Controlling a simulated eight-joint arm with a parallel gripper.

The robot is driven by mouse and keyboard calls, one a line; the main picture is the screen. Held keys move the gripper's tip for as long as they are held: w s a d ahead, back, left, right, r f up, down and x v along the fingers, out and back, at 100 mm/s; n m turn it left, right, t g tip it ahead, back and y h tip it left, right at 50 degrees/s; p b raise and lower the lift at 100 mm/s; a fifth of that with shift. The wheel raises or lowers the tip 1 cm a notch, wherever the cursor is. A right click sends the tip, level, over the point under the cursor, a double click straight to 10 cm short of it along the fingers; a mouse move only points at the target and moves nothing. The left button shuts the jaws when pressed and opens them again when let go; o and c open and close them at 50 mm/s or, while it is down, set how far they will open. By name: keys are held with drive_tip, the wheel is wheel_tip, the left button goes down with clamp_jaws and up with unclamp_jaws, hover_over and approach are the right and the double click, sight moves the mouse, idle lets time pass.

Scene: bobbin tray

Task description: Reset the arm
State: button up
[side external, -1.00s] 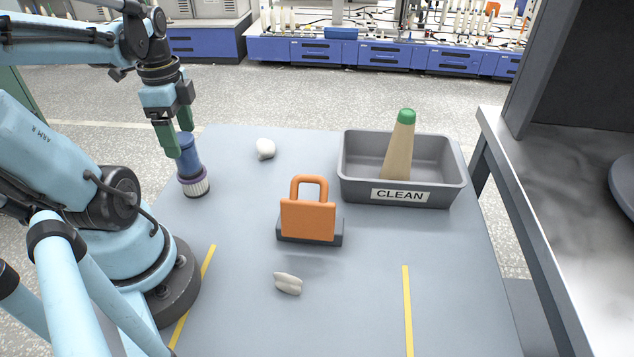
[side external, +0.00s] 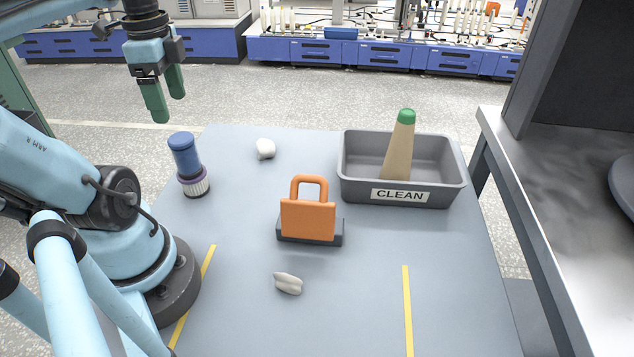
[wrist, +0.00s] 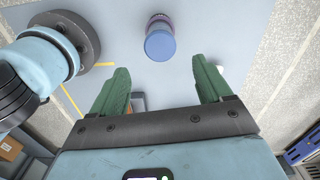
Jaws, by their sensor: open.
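My gripper (side external: 168,103) has green fingers. It is open and empty, raised above the far left part of the table in the side view. In the wrist view my gripper (wrist: 160,88) shows its two fingers wide apart with nothing between them. A blue-handled brush (side external: 187,160) with a purple collar and pale bristles stands upright on the table, below and apart from the fingers. The brush also shows from above in the wrist view (wrist: 159,42), beyond the fingertips.
A grey bin (side external: 400,195) labelled CLEAN holds a tan cone with a green top (side external: 400,145). An orange padlock-shaped object (side external: 308,220) sits on a dark base mid-table. Pale lumps lie at the back (side external: 265,149) and front (side external: 288,284). Yellow tape (side external: 407,310) marks the table.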

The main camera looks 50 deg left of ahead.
sight(185, 151)
drive_tip(key=shift+f, duration=0.1)
drive_tip(key=shift+f, duration=6.05)
